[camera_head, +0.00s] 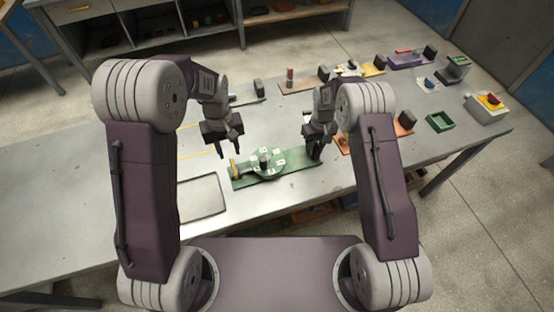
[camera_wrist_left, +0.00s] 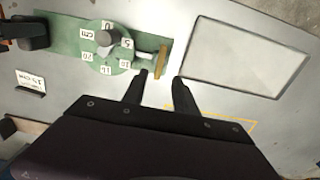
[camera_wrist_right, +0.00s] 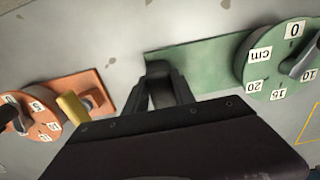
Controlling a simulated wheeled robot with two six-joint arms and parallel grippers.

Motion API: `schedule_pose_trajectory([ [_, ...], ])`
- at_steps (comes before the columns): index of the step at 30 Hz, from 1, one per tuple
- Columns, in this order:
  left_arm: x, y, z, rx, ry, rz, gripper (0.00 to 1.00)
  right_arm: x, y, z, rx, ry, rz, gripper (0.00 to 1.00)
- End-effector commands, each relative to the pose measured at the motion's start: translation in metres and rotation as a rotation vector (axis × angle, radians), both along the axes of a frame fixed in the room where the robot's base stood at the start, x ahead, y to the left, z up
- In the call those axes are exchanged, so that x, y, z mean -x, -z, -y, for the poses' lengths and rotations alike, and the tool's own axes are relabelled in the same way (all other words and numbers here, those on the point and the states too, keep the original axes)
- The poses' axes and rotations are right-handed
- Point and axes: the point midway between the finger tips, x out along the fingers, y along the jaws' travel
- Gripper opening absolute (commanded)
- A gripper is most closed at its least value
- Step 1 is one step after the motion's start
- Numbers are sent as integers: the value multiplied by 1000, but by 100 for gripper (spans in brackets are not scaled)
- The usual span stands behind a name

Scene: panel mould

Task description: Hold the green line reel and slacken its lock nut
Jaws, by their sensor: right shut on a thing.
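The green line reel (camera_head: 268,163) is a round dial with white number tags and a grey centre knob, on a long green base plate (camera_head: 300,160). A brass-coloured piece (camera_head: 235,169), likely the lock nut, stands at the plate's left end; it also shows in the left wrist view (camera_wrist_left: 163,62). My left gripper (camera_head: 229,152) is open and empty, above and behind the brass piece; in the left wrist view its fingers (camera_wrist_left: 160,92) are apart, just short of it.
A framed pale panel (camera_head: 202,196) lies left of the reel. An orange reel (camera_wrist_right: 35,115) with a yellow piece lies beside my right gripper. A small label card (camera_wrist_left: 30,82) lies behind the reel.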

Motion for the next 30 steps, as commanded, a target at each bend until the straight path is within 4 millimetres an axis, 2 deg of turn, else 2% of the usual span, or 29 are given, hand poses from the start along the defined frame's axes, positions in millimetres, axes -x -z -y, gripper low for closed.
schedule_pose_trajectory([
  [11, 0, -1, 0, 0, 0, 0, 35, 0, 0, 0, 0, 0, 1, 0],
  [15, -1, -29, 0, 1, 0, 7, 35, 0, 0, 0, 0, 1, 1, 0],
  [17, 0, -31, 0, 0, 0, 1, 35, 0, 0, 0, 0, 1, 1, 0],
  [20, 0, -25, 0, 0, 0, -2, 35, 0, 0, 0, 0, 1, 1, 0],
  [23, 1, -8, 0, 0, 0, -5, 35, 0, 0, 0, 0, 1, 1, 0],
  [30, 1, 50, 0, -1, -1, -6, 35, 0, 0, 0, 0, 1, 1, 0],
])
